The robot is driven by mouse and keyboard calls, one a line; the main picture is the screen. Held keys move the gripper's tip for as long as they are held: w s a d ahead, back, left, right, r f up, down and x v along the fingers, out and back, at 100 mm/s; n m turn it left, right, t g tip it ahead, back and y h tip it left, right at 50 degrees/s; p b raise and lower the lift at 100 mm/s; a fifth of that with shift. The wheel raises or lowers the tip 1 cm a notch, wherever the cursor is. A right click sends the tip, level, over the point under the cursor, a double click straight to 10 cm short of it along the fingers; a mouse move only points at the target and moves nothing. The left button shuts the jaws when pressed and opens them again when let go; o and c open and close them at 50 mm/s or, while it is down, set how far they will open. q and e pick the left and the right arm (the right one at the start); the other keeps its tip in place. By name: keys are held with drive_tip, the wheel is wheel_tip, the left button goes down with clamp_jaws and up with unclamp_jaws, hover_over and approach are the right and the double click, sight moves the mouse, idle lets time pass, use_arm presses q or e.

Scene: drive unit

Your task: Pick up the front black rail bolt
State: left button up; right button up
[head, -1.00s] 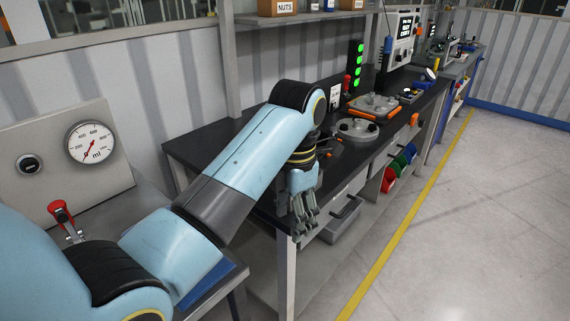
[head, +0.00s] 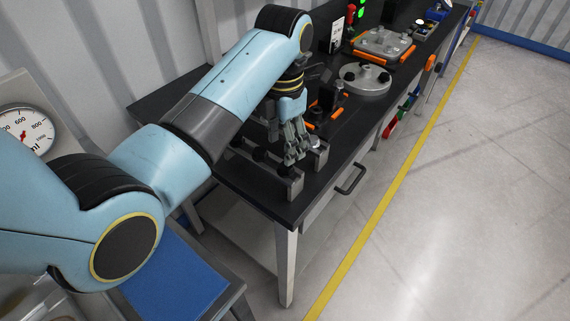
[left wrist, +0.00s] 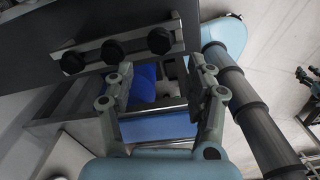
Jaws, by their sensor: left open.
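A grey rail holder (head: 296,184) stands on the near end of the black workbench, with black rail bolts (head: 259,154) along it. The left wrist view shows three black bolts (left wrist: 112,50) in a row on the rail (left wrist: 178,30) at upper left. My left gripper (head: 294,152) is over the rail area in the head view, fingers pointing down, and hides part of it. In the left wrist view the open, empty fingers (left wrist: 161,72) are apart, to the right of and below the bolt row. The nearest bolt (left wrist: 159,40) lies just above the fingertips.
Behind the gripper are orange-and-black parts (head: 325,108), a round grey disc (head: 365,79) and a grey tray with orange handles (head: 382,44). A drawer handle (head: 350,179) sticks out below the bench edge. Open floor lies right of the bench.

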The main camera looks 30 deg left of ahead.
sight(285, 166)
use_arm(q)
drive_tip(key=f, duration=0.2)
drive_tip(key=f+p, duration=0.1)
drive_tip(key=f, duration=0.3)
drive_tip(key=shift+w+f, duration=0.25)
drive_tip(key=shift+f, duration=0.15)
drive_tip(key=shift+d, duration=0.1)
clamp_jaws()
